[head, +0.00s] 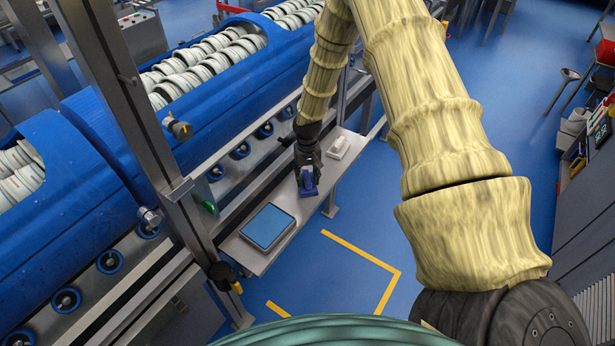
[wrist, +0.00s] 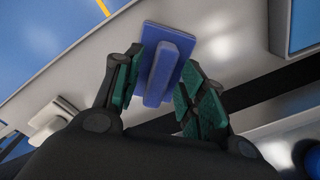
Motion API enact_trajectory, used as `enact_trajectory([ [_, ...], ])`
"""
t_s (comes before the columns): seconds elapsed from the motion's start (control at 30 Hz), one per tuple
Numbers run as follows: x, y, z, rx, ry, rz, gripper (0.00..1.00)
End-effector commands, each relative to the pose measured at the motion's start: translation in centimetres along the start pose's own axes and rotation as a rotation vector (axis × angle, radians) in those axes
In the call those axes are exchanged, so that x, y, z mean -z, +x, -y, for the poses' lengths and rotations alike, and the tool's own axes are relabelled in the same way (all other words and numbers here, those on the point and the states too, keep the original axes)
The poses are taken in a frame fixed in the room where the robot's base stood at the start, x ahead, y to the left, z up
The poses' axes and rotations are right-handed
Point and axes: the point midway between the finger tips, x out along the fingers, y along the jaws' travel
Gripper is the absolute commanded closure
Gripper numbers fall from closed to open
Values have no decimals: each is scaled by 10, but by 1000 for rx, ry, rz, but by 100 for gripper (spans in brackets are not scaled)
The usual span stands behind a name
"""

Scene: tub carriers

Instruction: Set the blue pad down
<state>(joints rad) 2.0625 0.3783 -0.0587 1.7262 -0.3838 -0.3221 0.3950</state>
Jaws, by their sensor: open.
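The blue pad (wrist: 176,38) is a flat blue plate with a raised bar-shaped grip. In the wrist view it lies on the pale shelf, and its grip (wrist: 162,72) stands between the two fingers of my gripper (wrist: 160,85). The fingers are apart, with a gap at the right finger; whether the left finger touches the grip I cannot tell. In the head view the blue pad (head: 309,190) shows just below my gripper (head: 306,172), on the narrow shelf, partly hidden by the fingers.
A flat blue-topped tablet-like box (head: 267,227) lies nearer on the shelf (head: 262,258). A white block (head: 339,147) lies beyond my gripper. A steel post (head: 150,130) and blue tubs (head: 75,170) on rollers stand left. The shelf is narrow, with open floor at right.

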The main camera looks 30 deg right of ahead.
Motion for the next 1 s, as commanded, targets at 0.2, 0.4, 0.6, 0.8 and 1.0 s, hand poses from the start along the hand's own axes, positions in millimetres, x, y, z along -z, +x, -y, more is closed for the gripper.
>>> enact_trajectory([
  [0.2,1,-20,1,1,0,-3,59],
  [0.4,1,-45,0,1,0,-3,59],
  [0.6,1,-71,1,1,-1,-3,59],
  [0.8,1,-96,0,1,0,-3,59],
  [1.0,0,-112,0,0,0,-1,59],
])
